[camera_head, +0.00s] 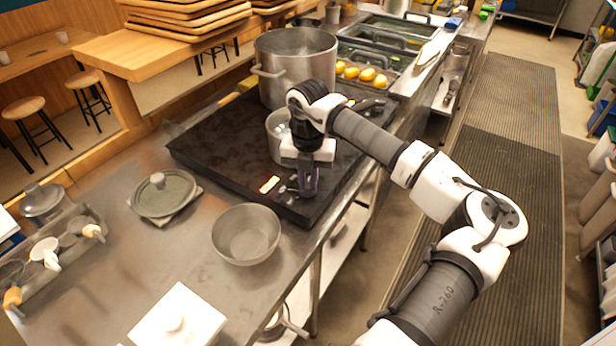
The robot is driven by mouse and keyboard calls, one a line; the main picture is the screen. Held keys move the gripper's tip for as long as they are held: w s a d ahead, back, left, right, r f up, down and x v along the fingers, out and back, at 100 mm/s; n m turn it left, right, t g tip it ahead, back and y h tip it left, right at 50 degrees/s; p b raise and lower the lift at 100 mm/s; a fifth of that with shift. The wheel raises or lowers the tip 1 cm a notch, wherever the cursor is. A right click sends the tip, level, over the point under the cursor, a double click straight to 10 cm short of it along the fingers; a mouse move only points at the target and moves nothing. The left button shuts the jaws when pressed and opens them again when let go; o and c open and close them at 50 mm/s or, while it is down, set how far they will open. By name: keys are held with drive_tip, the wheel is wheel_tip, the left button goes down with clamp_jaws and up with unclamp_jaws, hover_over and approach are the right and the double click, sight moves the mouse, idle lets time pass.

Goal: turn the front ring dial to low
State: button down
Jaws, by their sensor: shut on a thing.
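My gripper (307,184) points down over the front right part of the black cooktop (215,150). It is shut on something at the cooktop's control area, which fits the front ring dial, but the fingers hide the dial. I cannot read the dial's setting. A smaller metal pot (274,142) stands on the cooktop behind my gripper, partly hidden by my wrist. A large metal stockpot (285,62) stands at the back of the cooktop.
A grey metal bowl (246,234) stands on the steel counter in front of the cooktop. A lidded dish (163,193) is to its left, and a white lidded box (178,320) is nearer. Yellow fruits (366,74) lie behind right.

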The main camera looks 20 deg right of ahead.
drive_tip(key=shift+f+b, duration=0.1)
drive_tip(key=shift+b, duration=0.4)
drive_tip(key=shift+f+n+b, duration=0.1)
drive_tip(key=shift+n+b, duration=0.6)
drive_tip(key=shift+b, duration=0.1)
drive_tip(key=n+b, duration=0.2)
drive_tip(key=shift+n+b, duration=0.3)
drive_tip(key=shift+b, duration=0.1)
drive_tip(key=n+b, duration=0.4)
drive_tip(key=n, duration=0.2)
drive_tip(key=n+b, duration=0.1)
drive_tip(key=n, duration=0.2)
drive_tip(key=shift+n, duration=0.4)
drive_tip(key=shift+r+n+b, duration=0.15)
drive_tip(key=shift+n+b, duration=0.15)
drive_tip(key=shift+n, duration=0.65)
drive_tip(key=shift+r+n+b, duration=0.1)
drive_tip(key=shift+n+b, duration=0.2)
drive_tip(key=shift+n, duration=0.65)
drive_tip(key=c, duration=1.4)
unclamp_jaws()
